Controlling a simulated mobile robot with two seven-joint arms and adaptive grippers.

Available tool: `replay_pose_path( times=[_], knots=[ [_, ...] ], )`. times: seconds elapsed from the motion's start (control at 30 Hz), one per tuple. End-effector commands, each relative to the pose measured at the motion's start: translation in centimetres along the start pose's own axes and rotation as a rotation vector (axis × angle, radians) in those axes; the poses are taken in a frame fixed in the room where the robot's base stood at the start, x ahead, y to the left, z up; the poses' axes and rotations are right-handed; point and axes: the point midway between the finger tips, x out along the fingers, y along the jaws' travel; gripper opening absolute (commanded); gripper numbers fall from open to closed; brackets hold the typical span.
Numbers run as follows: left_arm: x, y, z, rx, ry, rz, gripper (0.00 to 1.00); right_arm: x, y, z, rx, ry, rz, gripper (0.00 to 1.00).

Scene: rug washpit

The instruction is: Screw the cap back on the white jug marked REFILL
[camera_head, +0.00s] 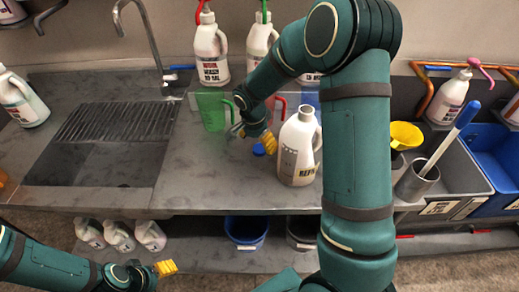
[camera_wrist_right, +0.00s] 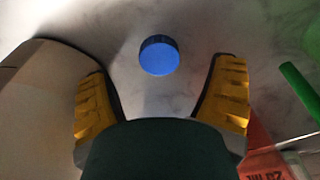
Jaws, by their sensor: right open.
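The white jug (camera_head: 297,150), its label partly readable, stands upright on the grey counter, its neck (camera_head: 306,110) bare. A blue cap (camera_head: 258,150) lies on the counter just left of the jug. My right gripper (camera_head: 254,138) is above the cap, open and empty. In the right wrist view the cap (camera_wrist_right: 159,55) shows beyond and between the yellow fingertips, apart from both. The jug's pale body (camera_wrist_right: 40,95) fills the left side there. My left gripper (camera_head: 165,268) is low at the bottom left, away from the jug; its opening is unclear.
A green jug (camera_head: 211,110) stands left of the right gripper. White bottles (camera_head: 209,52) line the back. A sink (camera_head: 95,160) is at left. A yellow funnel (camera_head: 405,135), a metal cup (camera_head: 413,183) and bins (camera_head: 465,175) are at right. The counter's front middle is clear.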

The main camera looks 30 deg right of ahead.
Motion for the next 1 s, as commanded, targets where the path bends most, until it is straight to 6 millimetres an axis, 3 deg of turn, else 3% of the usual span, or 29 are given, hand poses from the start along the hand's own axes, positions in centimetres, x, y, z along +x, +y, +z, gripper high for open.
replay_pose_path(
  times=[0.2, 0.57, 0.8, 1.0],
  knots=[
    [0.3, -0.1, 0.2, 0.001, -0.003, 0.0, 0.61, 3.2, 0.1, 0.0, 0.0, -0.001, 0.003, 0.83],
    [0.3, -0.1, 0.2, 0.001, -0.004, 0.0, 0.61, 3.4, 0.1, 0.0, 0.001, 0.0, 0.0, 0.83],
    [0.3, -0.1, 0.2, 0.001, -0.003, 0.0, 0.61, 3.4, 0.1, 0.0, 0.001, 0.0, 0.001, 0.35],
    [0.3, -0.1, 0.2, 0.001, -0.003, 0.0, 0.61, 3.4, 0.1, 0.0, 0.001, 0.0, 0.001, 0.34]
  ],
)
